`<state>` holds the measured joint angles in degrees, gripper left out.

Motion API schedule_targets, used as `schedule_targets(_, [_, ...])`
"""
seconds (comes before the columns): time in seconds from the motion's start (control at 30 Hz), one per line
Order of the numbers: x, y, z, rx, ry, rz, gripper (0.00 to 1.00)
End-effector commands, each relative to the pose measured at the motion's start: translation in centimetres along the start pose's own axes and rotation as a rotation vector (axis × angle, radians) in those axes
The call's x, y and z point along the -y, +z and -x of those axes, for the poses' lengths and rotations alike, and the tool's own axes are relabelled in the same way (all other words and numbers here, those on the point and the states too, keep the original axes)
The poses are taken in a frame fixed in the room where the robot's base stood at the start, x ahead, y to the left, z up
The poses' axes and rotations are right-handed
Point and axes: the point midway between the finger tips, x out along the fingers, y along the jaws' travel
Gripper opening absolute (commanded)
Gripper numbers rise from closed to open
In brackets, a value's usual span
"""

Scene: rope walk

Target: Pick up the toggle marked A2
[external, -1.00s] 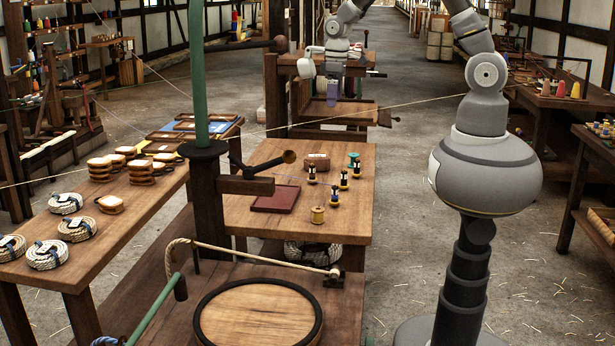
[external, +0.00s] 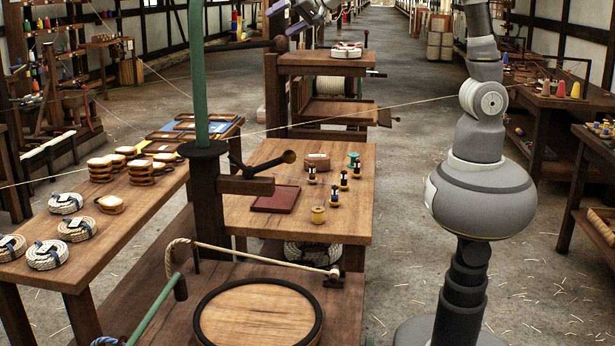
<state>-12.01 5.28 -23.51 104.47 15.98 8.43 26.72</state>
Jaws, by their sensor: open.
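Several small dark pieces with pale bands and yellowish parts, possibly the toggles, stand on the wooden bench in the middle: one at left (external: 311,174), one in the middle (external: 344,181), one at the back right (external: 357,168) and one nearer the front (external: 335,195). Their markings are too small to read, so I cannot tell which is A2. My gripper (external: 305,8) shows only partly at the top edge, above and behind the bench, well apart from these pieces. It is open, with nothing seen in it.
A dark red tray (external: 277,198), a brown block (external: 317,161), a yellow spool (external: 318,215) and a green spool (external: 353,158) share the bench. A green post (external: 201,75) stands at its left. A taut line (external: 420,102) crosses behind.

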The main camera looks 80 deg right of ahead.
Motion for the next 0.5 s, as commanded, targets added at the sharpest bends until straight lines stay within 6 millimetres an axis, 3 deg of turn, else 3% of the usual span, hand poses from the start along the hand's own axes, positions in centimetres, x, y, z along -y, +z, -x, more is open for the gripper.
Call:
schedule_targets(0.07, [2.8,-0.9,3.3,-0.008,-0.078,0.116,1.0])
schedule_targets(0.2, [7.8,-2.5,12.1,-0.058,-0.192,0.398,1.0])
schedule_targets(0.3, [10.0,-2.9,18.2,-0.112,-0.231,0.581,1.0])
schedule_targets(0.43, [11.4,-2.9,23.3,-0.163,-0.245,0.725,0.98])
schedule_targets(0.5, [11.8,-2.9,24.6,-0.177,-0.246,0.763,0.82])
